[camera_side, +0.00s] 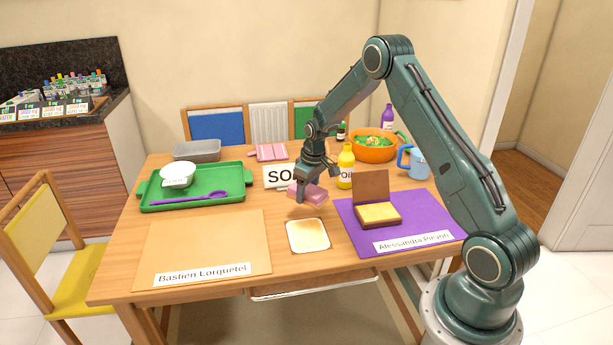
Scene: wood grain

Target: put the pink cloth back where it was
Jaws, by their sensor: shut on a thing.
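My gripper (304,190) is shut on the pink cloth (315,197), which looks folded. It is near the middle of the table, between the white sign (278,177) and the pale square with a browned face (307,235). I cannot tell whether the cloth touches the table or hangs just above it. My gripper's fingers hide part of it. Another pink, striped flat thing (268,152) lies at the back of the table.
Right of the cloth are a purple mat (350,225) with an open brown box (378,217), and a yellow bottle (345,170). An orange bowl (374,147) and blue mug (416,162) stand behind. At left are a green tray (155,203) and tan mat (200,245).

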